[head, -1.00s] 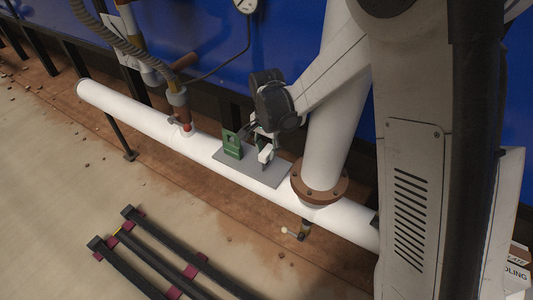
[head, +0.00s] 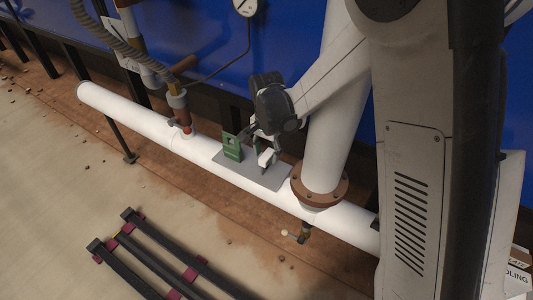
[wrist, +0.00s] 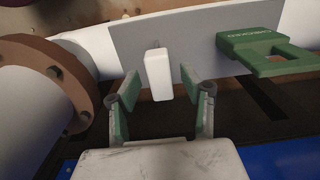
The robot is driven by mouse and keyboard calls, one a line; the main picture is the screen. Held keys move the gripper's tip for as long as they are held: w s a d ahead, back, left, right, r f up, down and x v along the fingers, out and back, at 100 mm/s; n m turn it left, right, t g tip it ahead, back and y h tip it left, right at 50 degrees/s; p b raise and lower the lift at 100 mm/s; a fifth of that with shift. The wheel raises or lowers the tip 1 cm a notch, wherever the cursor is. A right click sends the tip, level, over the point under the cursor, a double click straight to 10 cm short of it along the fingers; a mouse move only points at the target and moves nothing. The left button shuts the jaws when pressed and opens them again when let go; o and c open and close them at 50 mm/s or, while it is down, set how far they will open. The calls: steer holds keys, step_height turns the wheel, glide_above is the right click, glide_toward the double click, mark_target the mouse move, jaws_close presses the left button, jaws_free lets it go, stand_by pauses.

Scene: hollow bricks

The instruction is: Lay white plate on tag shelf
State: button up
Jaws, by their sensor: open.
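The white plate (wrist: 157,76) is a small white block on a grey flat sheet (wrist: 119,42) on the pipe. It also shows in the head view (head: 267,158), just below my gripper's fingers. My gripper (wrist: 159,93) is open, with one green-padded finger on each side of the plate's near end in the wrist view. Gaps show between the plate and both fingers. A green bracket with a rectangular opening, apparently the tag shelf (wrist: 262,45), sits on the same sheet to the right. In the head view the bracket (head: 232,147) stands upright, left of my gripper.
The white pipe (head: 118,112) runs along a blue wall (head: 210,45). A brown bolted flange (head: 320,187) and a vertical pipe rise close beside the sheet. A red-brown valve fitting (head: 180,108) is farther left. Dark bars (head: 160,260) lie on the floor in front.

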mark_target(266, 154)
step_height(266, 154, up, 12)
steer(key=p, duration=0.3)
steer(key=shift+f, duration=0.2)
stand_by(0.3)
